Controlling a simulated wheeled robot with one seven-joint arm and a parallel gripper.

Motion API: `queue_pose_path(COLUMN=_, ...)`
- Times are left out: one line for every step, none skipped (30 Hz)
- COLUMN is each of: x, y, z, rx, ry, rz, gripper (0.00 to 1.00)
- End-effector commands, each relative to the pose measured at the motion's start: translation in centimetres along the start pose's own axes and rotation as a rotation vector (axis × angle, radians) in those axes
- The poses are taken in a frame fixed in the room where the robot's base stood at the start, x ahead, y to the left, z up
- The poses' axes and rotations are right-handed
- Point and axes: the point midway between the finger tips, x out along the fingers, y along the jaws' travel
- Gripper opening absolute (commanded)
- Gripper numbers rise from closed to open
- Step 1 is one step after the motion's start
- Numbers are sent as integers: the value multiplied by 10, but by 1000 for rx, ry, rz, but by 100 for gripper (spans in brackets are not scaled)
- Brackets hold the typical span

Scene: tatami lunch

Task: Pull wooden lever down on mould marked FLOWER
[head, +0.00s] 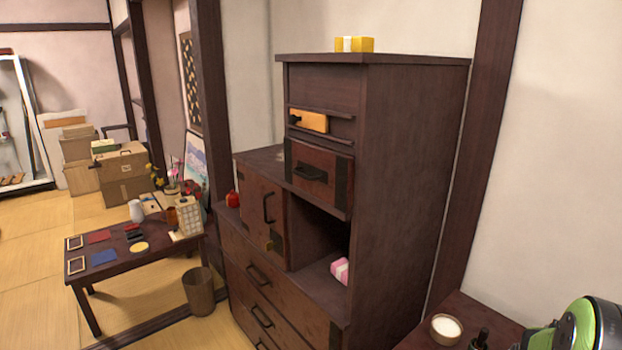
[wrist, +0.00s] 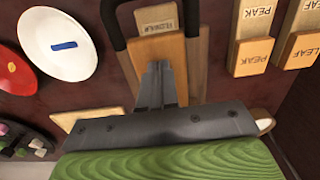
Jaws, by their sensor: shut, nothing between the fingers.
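In the wrist view, a wooden mould marked FLOWER (wrist: 157,22) is at the top centre, its label upside down and partly cut off. An orange-brown wooden piece (wrist: 176,52), which may be its lever, lies just in front of the label, between two dark curved bars (wrist: 112,22). My gripper (wrist: 157,72) is shut and empty. Its fingertips overlap the orange-brown piece in the picture; I cannot tell whether they touch it. My gripper body hides the area below. The mould does not show in the head view.
Wooden moulds marked PEAK (wrist: 256,54) and LEAF (wrist: 302,48) stand to the right. A white plate (wrist: 84,50) with a blue stick, a red dish (wrist: 12,72) and a dark tray of sweets (wrist: 38,136) lie left. A dark cabinet (head: 410,160) fills the head view's middle.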

Motion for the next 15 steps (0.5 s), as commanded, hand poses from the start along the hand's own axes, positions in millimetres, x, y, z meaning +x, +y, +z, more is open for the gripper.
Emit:
queue_pose_path(x=1, y=0, z=0, rx=-1, ry=-1, rz=0, gripper=0)
queue_pose_path(x=1, y=0, z=0, rx=-1, ry=-1, rz=0, gripper=0)
queue_pose_path(x=2, y=0, z=0, rx=-1, ry=-1, rz=0, gripper=0)
queue_pose_path(x=3, y=0, z=0, rx=-1, ry=-1, rz=0, gripper=0)
queue_pose_path(x=3, y=0, z=0, rx=-1, ry=-1, rz=0, gripper=0)
queue_pose_path(x=4, y=0, z=0, rx=-1, ry=-1, rz=0, gripper=0)
queue_pose_path(x=5, y=0, z=0, rx=-1, ry=-1, rz=0, gripper=0)
queue_pose_path(x=5, y=0, z=0, rx=-1, ry=-1, rz=0, gripper=0)
queue_pose_path(x=5, y=0, z=0, rx=-1, ry=-1, rz=0, gripper=0)
queue_pose_path(x=5, y=0, z=0, rx=-1, ry=-1, rz=0, gripper=0)
queue_pose_path(x=5, y=0, z=0, rx=-1, ry=-1, rz=0, gripper=0)
queue_pose_path(x=5, y=0, z=0, rx=-1, ry=-1, rz=0, gripper=0)
queue_pose_path(x=5, y=0, z=0, rx=-1, ry=-1, rz=0, gripper=0)
queue_pose_path(x=6, y=0, z=0, rx=-1, ry=-1, rz=0, gripper=0)
queue_pose_path(x=6, y=0, z=0, rx=-1, ry=-1, rz=0, gripper=0)
